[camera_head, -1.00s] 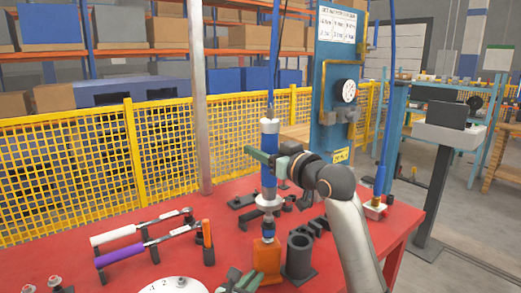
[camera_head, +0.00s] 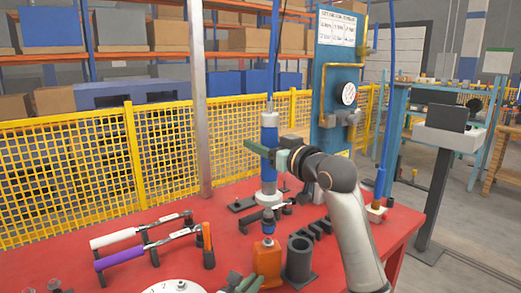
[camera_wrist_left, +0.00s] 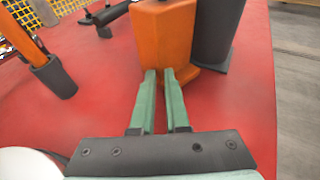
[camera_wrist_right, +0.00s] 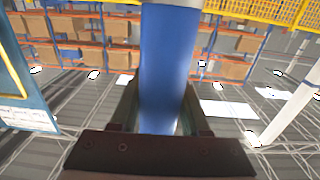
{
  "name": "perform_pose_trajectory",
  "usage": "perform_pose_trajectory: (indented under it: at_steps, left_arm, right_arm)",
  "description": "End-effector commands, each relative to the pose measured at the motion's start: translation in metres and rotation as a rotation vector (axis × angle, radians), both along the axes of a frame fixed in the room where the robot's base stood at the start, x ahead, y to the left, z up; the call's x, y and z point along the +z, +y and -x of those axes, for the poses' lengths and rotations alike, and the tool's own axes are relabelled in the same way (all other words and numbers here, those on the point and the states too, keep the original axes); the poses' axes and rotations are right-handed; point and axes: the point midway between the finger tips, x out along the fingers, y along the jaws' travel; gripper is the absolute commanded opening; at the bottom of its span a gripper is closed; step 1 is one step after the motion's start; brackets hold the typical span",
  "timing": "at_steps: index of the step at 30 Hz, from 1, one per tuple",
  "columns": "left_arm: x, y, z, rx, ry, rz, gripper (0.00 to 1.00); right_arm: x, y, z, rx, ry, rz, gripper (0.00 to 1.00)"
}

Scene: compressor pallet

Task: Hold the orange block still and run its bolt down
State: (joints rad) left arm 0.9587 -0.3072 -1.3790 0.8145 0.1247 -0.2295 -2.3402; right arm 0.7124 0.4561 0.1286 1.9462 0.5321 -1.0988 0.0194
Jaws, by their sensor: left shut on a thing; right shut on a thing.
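The orange block (camera_head: 266,262) stands upright on the red table, with a blue and dark bolt part (camera_head: 268,228) on its top. My left gripper (camera_head: 245,283) is shut on the block; in the left wrist view its two green fingers (camera_wrist_left: 160,73) are close together at the block's lower part. My right gripper (camera_head: 268,152) is shut on the blue and white cylindrical power tool (camera_head: 269,172), which hangs upright on a blue cable. The tool also fills the middle of the right wrist view (camera_wrist_right: 167,65). Its lower end appears just above the bolt; contact is unclear.
A dark grey cylinder (camera_head: 299,260) stands close to the right of the block. A white round dial (camera_head: 175,287) is at the front. Black fixtures (camera_head: 318,228) sit behind.

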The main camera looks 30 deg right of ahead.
Motion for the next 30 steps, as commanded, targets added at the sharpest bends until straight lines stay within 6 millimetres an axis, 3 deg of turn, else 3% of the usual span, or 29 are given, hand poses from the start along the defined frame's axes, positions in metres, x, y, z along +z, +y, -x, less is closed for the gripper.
perform_pose_trajectory:
  at_steps: [1, 14, 30]
  left_arm:
    - [0.001, -0.008, 0.009, -0.019, 0.003, 0.008, 0.0]
    - [0.001, -0.008, 0.009, -0.019, 0.003, 0.008, 0.0]
    - [0.0, -0.008, 0.009, -0.019, 0.003, 0.008, 0.0]
  right_arm:
    - [0.005, 0.0, 0.001, -0.001, -0.007, 0.001, 0.0]
    - [0.026, 0.0, -0.001, 0.0, -0.007, 0.0, 0.0]
    - [0.028, 0.0, -0.001, 0.0, -0.006, 0.001, 0.0]
